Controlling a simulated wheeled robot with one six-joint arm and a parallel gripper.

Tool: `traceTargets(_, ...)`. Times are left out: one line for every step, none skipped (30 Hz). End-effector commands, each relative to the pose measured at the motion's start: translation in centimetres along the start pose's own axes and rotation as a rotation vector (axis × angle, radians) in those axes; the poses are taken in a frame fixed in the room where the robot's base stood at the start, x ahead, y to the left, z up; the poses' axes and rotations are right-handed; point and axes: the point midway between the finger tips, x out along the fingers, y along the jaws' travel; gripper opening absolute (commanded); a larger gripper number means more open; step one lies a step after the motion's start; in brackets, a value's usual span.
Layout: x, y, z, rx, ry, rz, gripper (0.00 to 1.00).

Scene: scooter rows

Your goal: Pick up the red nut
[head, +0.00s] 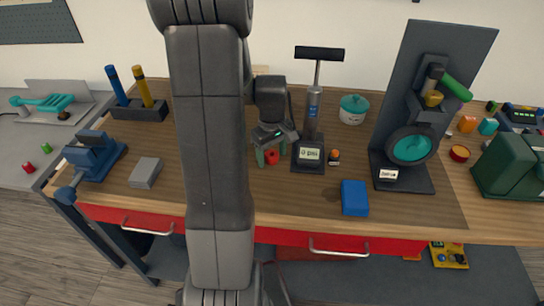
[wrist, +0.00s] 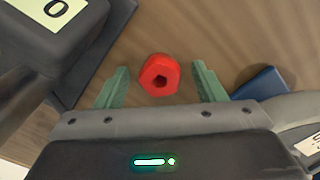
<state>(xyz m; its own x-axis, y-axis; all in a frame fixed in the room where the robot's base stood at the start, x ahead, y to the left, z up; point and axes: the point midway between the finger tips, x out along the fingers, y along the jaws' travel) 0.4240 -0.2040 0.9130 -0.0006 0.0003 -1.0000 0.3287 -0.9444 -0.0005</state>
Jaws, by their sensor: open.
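The red nut (wrist: 160,75) lies on the wooden bench top, with its dark hole facing up in the wrist view. It also shows in the head view (head: 272,157), low between my fingers. My gripper (wrist: 162,88) is open, with one green finger on each side of the nut and visible gaps to both. In the head view my gripper (head: 271,156) is just above the bench, left of the pump stand. I cannot tell the exact height of the fingertips over the bench.
The pump stand with a gauge (head: 309,155) is close beside my gripper on the right. A small orange-topped item (head: 334,156) and a blue box (head: 354,198) lie further right. A grey block (head: 145,173) and a blue vise (head: 93,158) are at left.

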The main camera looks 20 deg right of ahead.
Motion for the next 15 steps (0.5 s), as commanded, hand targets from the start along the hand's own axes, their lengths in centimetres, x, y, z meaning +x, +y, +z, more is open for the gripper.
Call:
traceTargets(0.03,0.0,-0.01,0.0,0.0,0.0,0.63)
traceTargets(0.02,0.01,-0.01,0.0,0.001,0.0,0.63)
traceTargets(0.01,0.01,-0.01,0.0,0.001,0.0,0.63)
traceTargets(0.01,0.01,-0.01,0.0,0.001,0.0,0.63)
traceTargets(0.0,0.01,-0.01,0.0,0.001,0.0,0.63)
traceTargets(0.0,0.0,-0.01,0.0,0.0,0.0,0.57)
traceTargets(0.0,0.0,-0.01,0.0,0.0,0.0,0.51)
traceTargets(-0.01,0.0,-0.01,0.0,0.0,0.0,0.45)
traceTargets(-0.01,0.0,-0.01,0.0,0.0,0.0,0.38)
traceTargets(-0.01,0.0,-0.01,0.0,0.0,0.0,0.32)
traceTargets(-0.02,0.0,-0.01,0.0,0.0,0.0,0.26)
traceTargets(-0.02,0.0,-0.01,0.0,0.0,0.0,0.18)
traceTargets(-0.02,0.0,-0.01,0.0,0.0,0.0,0.15)
traceTargets(-0.03,0.01,-0.01,0.0,0.0,0.0,0.15)
traceTargets(-0.03,0.01,-0.01,0.0,0.0,0.0,0.15)
